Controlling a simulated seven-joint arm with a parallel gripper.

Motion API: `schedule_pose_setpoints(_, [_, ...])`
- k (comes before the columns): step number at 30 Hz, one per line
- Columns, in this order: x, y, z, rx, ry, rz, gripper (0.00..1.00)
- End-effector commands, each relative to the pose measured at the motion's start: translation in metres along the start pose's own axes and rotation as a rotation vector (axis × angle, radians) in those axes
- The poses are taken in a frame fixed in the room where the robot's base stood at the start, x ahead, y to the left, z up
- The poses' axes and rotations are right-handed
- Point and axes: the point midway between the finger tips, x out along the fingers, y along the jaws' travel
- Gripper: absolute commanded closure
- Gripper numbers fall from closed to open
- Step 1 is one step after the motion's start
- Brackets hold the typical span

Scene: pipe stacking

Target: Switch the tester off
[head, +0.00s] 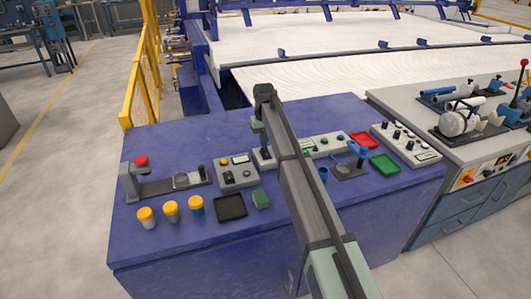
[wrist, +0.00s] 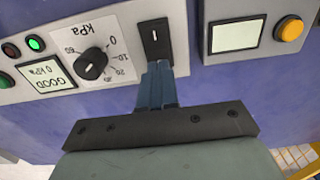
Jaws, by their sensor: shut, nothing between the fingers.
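The tester is a long grey panel (head: 328,152), partly hidden behind my arm in the head view. In the wrist view its panel (wrist: 120,22) appears upside down, with a black kPa dial knob (wrist: 91,64), a lit green lamp (wrist: 36,43) and a lit display (wrist: 46,75) reading "0 kPa" and "GOOD". A black rocker switch (wrist: 155,40) with a white mark sits at its end. My gripper (wrist: 157,70) is shut and empty, its fingertips at the near edge of the switch. I cannot tell whether they touch it. My gripper (head: 258,133) is above that end.
A second grey panel (head: 236,175) with an orange button (wrist: 289,28) and a display stands beside the tester.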

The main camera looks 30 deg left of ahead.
Motion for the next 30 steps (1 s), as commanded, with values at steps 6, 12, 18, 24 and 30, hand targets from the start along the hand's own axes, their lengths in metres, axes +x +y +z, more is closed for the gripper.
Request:
schedule_pose_setpoints(6, [0.003, 0.0, 0.0, 0.0, 0.0, 0.0, 1.0])
schedule_pose_setpoints(12, [0.005, 0.0, 0.0, 0.0, 0.0, 0.0, 1.0])
schedule_pose_setpoints(18, [0.008, 0.0, 0.0, 0.0, 0.0, 0.0, 1.0])
schedule_pose_setpoints(24, [0.01, 0.0, 0.0, 0.0, 0.0, 0.0, 1.0])
schedule_pose_setpoints(30, [0.013, 0.0, 0.0, 0.0, 0.0, 0.0, 1.0])
